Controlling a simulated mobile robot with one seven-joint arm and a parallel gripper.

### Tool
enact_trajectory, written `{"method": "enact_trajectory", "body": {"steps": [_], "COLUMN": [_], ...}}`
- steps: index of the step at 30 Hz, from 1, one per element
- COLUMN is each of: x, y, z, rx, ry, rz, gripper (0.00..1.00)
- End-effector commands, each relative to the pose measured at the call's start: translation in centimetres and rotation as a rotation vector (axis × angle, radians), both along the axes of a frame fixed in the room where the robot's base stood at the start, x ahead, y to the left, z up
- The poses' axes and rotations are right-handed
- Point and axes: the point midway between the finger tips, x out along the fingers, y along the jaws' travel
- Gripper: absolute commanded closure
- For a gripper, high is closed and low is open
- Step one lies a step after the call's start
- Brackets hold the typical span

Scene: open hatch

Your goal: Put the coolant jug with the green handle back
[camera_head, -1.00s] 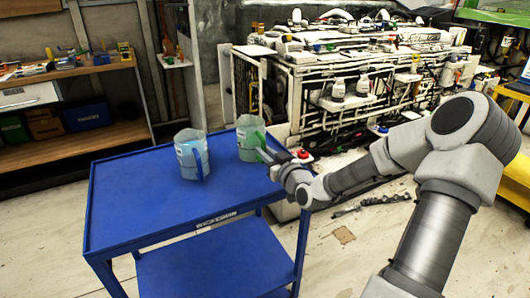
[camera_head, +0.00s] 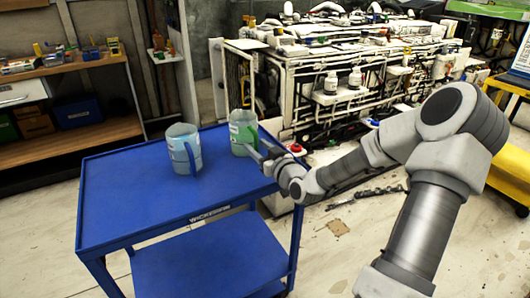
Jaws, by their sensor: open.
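The coolant jug with the green handle (camera_head: 243,133) stands upright on the blue cart's top (camera_head: 135,203), near its far right edge. Its green handle (camera_head: 252,137) faces right, toward my gripper. My gripper (camera_head: 264,153) is open, close beside the handle; its fingertips are small and partly hidden, so I cannot tell whether they touch or surround the handle. A second, similar jug with a blue handle (camera_head: 184,150) stands upright to the left on the same cart top.
A machine with an open frame, pipes and white bottles (camera_head: 340,82) stands behind the cart. A red-capped item (camera_head: 296,149) is just beyond my wrist. A workbench (camera_head: 72,67) is at the left. The cart top's front and left are clear.

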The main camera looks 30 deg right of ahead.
Motion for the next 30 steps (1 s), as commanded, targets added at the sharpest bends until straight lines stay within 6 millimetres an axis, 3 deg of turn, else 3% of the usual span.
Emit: {"method": "enact_trajectory", "body": {"steps": [5,20,30], "x": [-2.1,-14.3,-15.9], "y": [-0.3,-1.1,-1.4], "z": [0.3,1.1,1.6], "rx": [-0.001,0.0,0.003], "ry": [0.001,-0.001,-0.005], "rz": [-0.002,-0.005,-0.002], "gripper": [0.48,0.48,0.48]}}
